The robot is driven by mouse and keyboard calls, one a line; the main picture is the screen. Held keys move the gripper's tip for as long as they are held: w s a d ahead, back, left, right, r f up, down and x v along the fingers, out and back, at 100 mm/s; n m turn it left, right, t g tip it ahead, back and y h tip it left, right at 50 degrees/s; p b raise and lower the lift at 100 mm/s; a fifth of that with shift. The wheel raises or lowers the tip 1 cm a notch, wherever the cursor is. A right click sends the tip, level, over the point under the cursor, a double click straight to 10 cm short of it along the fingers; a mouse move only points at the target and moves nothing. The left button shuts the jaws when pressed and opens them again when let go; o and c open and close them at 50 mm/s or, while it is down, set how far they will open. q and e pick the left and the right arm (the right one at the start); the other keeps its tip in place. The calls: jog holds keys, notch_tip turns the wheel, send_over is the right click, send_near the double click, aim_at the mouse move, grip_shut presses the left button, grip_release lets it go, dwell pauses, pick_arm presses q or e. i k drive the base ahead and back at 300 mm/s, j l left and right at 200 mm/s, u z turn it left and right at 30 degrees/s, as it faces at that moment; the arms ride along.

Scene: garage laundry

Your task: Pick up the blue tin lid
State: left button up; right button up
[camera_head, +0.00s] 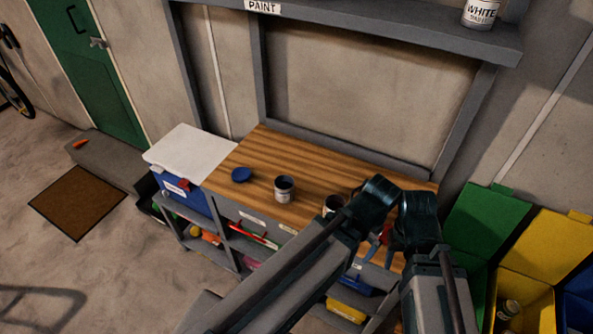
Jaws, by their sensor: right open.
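The blue tin lid (241,175) lies flat on the left part of the wooden bench top (290,153), near its front edge. An open tin (284,189) with a pale label stands to the right of the lid, apart from it. A second tin (333,205) stands further right, partly covered by my arm. My right gripper (379,243) is low at the bench's right part, well away from the lid, open and largely hidden by dark arm joints. I cannot make out my left gripper.
A blue box with a white lid (183,147) adjoins the bench on the left. Small items fill the shelf below. Green (489,222) and yellow (545,247) bins stand at the right. A shelf (400,28) overhangs the bench. The bench's back left is clear.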

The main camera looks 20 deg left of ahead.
aim_at(242, 174)
jog(key=u, duration=1.4)
